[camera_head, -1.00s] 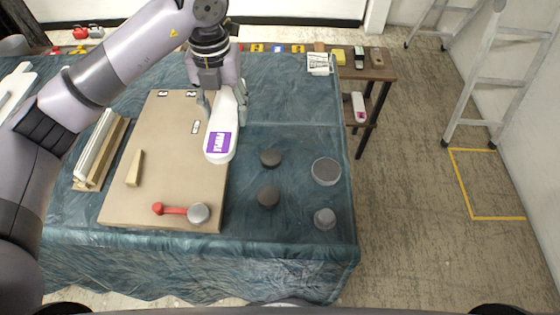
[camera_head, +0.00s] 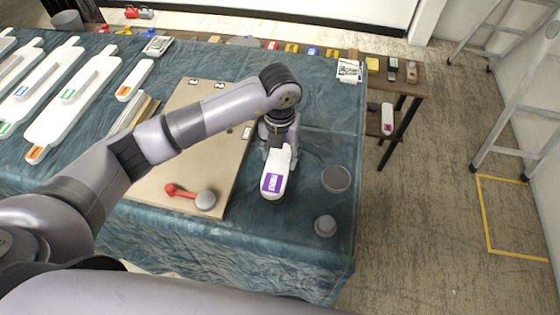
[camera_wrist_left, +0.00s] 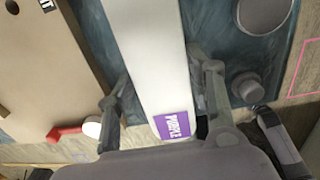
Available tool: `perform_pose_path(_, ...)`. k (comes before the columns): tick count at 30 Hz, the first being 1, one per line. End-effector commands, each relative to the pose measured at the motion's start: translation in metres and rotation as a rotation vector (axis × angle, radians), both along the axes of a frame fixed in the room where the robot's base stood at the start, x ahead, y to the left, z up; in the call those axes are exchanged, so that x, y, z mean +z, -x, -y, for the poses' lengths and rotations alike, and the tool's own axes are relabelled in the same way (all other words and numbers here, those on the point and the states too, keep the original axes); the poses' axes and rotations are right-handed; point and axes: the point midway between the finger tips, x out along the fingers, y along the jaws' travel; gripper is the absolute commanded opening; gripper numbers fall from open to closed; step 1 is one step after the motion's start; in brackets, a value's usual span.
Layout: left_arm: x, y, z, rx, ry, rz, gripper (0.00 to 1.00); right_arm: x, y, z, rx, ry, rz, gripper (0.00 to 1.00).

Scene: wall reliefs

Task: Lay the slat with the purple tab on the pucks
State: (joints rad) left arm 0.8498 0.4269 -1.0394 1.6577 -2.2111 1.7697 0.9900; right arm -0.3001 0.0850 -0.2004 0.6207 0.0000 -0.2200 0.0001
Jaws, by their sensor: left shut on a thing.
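The white slat with the purple tab (camera_head: 276,168) is held by my left gripper (camera_head: 281,153), its tab end toward me. In the left wrist view the slat (camera_wrist_left: 148,50) runs between the two fingers, with the purple tab near the palm. It hangs over the area where two dark pucks lay earlier; they are mostly hidden now, with a dark edge just showing below the slat's end. Whether the slat touches them, I cannot tell. A wide grey puck (camera_head: 336,179) and a smaller grey puck (camera_head: 325,226) lie to the right. My right gripper is not in view.
Several white slats with coloured tabs lie farther left on the teal-covered table (camera_head: 330,120). A side table (camera_head: 408,82) stands at the right.

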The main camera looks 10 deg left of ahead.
Motion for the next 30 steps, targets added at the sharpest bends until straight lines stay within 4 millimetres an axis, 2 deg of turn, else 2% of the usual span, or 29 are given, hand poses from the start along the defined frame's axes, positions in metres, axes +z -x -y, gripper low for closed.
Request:
perform_pose_path(3,-0.009,0.0,0.0,0.001,0.0,0.0,0.16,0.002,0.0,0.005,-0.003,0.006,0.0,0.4)
perform_pose_path(12,-0.047,0.0,0.0,0.0,0.0,0.0,0.16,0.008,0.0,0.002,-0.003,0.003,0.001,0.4)
perform_pose_path(21,-0.05,0.0,0.0,-0.001,0.0,0.002,0.16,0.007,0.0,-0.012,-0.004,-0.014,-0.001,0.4)
perform_pose_path(30,-0.059,0.0,0.0,0.0,0.0,0.001,0.16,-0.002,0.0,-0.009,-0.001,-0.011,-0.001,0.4)
